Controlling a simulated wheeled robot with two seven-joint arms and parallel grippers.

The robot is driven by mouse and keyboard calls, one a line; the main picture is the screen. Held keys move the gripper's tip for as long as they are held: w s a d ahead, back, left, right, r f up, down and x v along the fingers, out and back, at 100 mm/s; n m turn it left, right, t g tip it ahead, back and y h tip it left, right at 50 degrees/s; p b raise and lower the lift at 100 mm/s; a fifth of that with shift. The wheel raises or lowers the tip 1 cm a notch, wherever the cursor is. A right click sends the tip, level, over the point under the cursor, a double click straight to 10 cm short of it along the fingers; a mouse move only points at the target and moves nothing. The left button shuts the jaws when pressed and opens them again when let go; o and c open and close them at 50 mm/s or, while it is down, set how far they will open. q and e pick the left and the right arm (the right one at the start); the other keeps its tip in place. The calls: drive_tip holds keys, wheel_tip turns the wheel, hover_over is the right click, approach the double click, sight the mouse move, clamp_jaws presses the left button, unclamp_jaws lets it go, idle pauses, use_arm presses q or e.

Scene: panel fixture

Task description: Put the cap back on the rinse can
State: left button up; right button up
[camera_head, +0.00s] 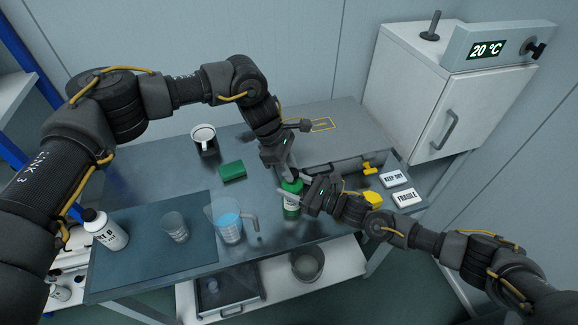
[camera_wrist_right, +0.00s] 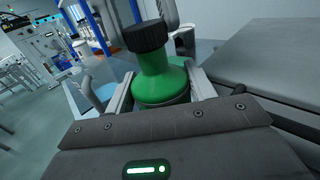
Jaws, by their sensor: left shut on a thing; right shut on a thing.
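The rinse can (camera_head: 291,204) is green with a white label and stands upright near the front edge of the metal bench. My right gripper (camera_head: 299,190) is shut on its upper body; the right wrist view shows a finger on either side of the can's green shoulder (camera_wrist_right: 160,84). The ribbed black cap (camera_wrist_right: 146,36) sits upright at the top of the can's neck, with no clear gap visible. My left gripper (camera_head: 289,173) comes from above and is shut on the cap, which it mostly hides in the head view. Whether the cap is threaded on cannot be told.
A beaker of blue liquid (camera_head: 228,224), an empty glass (camera_head: 174,226) and a white bottle (camera_head: 104,230) stand left of the can. Yellow items (camera_head: 371,199) and labelled blocks (camera_head: 407,198) are right.

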use_arm(q)
drive_tip(key=shift+f, duration=0.55)
drive_tip(key=m+g, duration=0.1)
drive_tip(key=m, duration=0.2)
drive_tip(key=m+y, duration=0.1)
drive_tip(key=m, duration=0.2)
drive_tip(key=shift+w+d+g, duration=0.2)
drive_tip(key=shift+g, duration=0.2)
drive_tip(key=m, duration=0.1)
drive_tip(key=m+y, duration=0.1)
drive_tip(key=shift+d+f+m+g, duration=0.1)
drive_tip(key=shift+d+m+g, duration=0.2)
drive_tip(key=shift+a+m, duration=0.25)
drive_tip(key=shift+m, duration=0.35)
drive_tip(key=o, duration=0.9)
